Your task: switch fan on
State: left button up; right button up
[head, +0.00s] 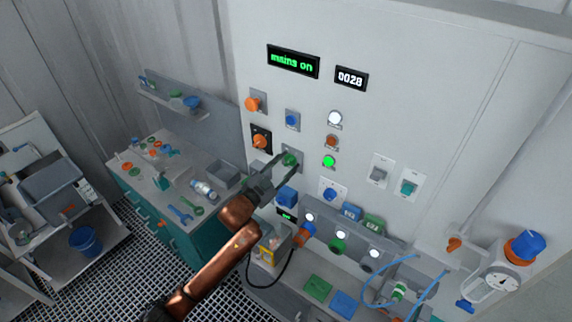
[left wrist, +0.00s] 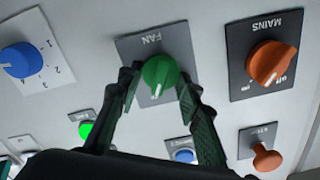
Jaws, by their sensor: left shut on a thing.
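The green fan knob (head: 290,158) sits on a grey plate on the white panel. In the left wrist view the knob (left wrist: 160,74) shows under an upside-down "FAN" label, with a pale pointer line towards the bottom of the picture. My left gripper (left wrist: 157,84) is shut on the knob, one finger at each side. In the head view the left gripper (head: 289,172) reaches it from below, partly covering its plate. The plate's lower lettering is hidden or too small to read. My right gripper is not in view.
An orange mains knob (left wrist: 273,64) is close beside the fan plate. A blue numbered dial (left wrist: 21,60) is on the other side. A display (head: 293,62) reads "mains on", and a green lamp (head: 328,161) is lit. A bench (head: 160,180) with tools stands left.

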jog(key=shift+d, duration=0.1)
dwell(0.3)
pick_arm(q)
jog(key=o, duration=1.1)
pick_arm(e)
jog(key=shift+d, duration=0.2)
pick_arm(q)
jog(key=shift+s, duration=0.1)
jog(key=v, duration=1.2)
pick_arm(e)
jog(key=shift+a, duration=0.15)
